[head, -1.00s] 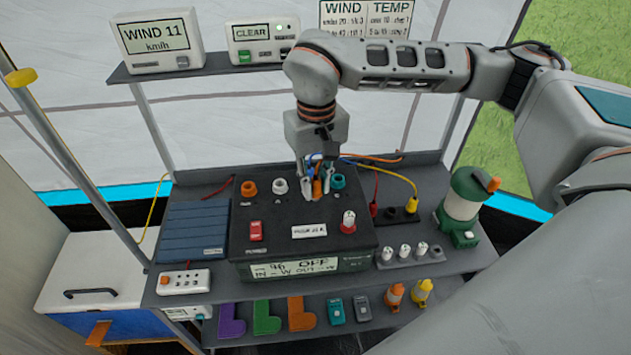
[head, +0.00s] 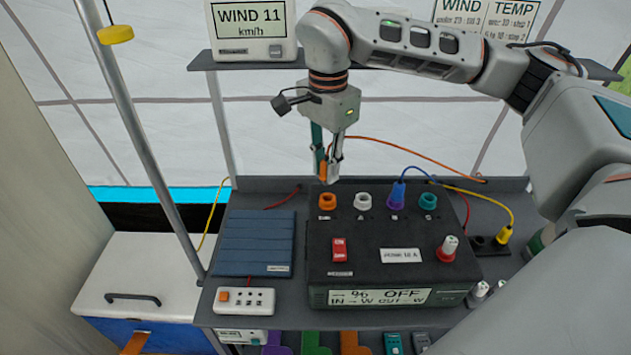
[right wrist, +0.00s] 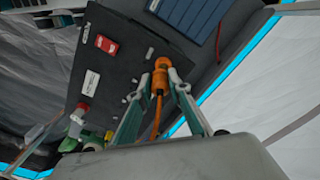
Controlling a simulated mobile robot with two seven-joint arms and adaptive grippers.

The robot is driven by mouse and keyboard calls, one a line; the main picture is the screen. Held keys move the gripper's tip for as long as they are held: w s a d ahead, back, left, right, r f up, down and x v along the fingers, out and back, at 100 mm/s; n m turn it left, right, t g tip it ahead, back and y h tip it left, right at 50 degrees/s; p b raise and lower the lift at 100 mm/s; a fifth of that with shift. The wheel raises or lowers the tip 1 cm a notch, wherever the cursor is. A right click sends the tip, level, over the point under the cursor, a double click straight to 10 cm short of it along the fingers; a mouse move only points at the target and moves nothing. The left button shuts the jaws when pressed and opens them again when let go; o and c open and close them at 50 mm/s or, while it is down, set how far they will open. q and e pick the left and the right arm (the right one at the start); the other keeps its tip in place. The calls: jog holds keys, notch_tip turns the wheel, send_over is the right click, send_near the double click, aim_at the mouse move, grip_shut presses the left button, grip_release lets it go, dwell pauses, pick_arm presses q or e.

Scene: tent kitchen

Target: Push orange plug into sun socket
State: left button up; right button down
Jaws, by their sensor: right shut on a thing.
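My right gripper (head: 328,172) is shut on the orange plug (head: 323,170), just above and behind the orange socket (head: 327,202) in the head view. A small gap seems to show between plug and socket there. In the right wrist view the orange plug (right wrist: 161,72) sits between the fingertips, its orange cable running back toward the palm. The orange socket is at the left end of the row on the black power box (head: 345,250); the small mark under it is too small to read. My left gripper is not in view.
White (head: 363,201) and teal (head: 428,201) sockets are in the row, and a blue plug (head: 398,193) stands in the purple one. A red switch (head: 339,249) and a red-white knob (head: 448,247) are on the box. A blue panel (head: 254,242) lies left.

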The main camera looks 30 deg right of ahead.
jog(key=m, duration=0.1)
jog(key=m+b, duration=0.1)
jog(key=m, duration=0.1)
jog(key=shift+w+d+f, duration=0.1)
jog(key=shift+w+d, duration=0.25)
jog(key=shift+w, duration=0.05)
jog(key=shift+w+d+m, duration=0.1)
jog(key=shift+d+m, duration=0.15)
jog(key=shift+m, duration=0.65)
notch_tip(320, 180, down, 3)
jog(key=b, duration=0.3)
jog(key=shift+f+b, duration=0.5)
jog(key=shift+b, duration=0.3)
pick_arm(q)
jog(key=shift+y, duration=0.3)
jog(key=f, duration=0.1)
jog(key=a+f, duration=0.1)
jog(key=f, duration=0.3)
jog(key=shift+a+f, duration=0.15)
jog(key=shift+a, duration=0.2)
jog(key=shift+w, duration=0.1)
pick_arm(e)
jog(key=shift+r, duration=0.1)
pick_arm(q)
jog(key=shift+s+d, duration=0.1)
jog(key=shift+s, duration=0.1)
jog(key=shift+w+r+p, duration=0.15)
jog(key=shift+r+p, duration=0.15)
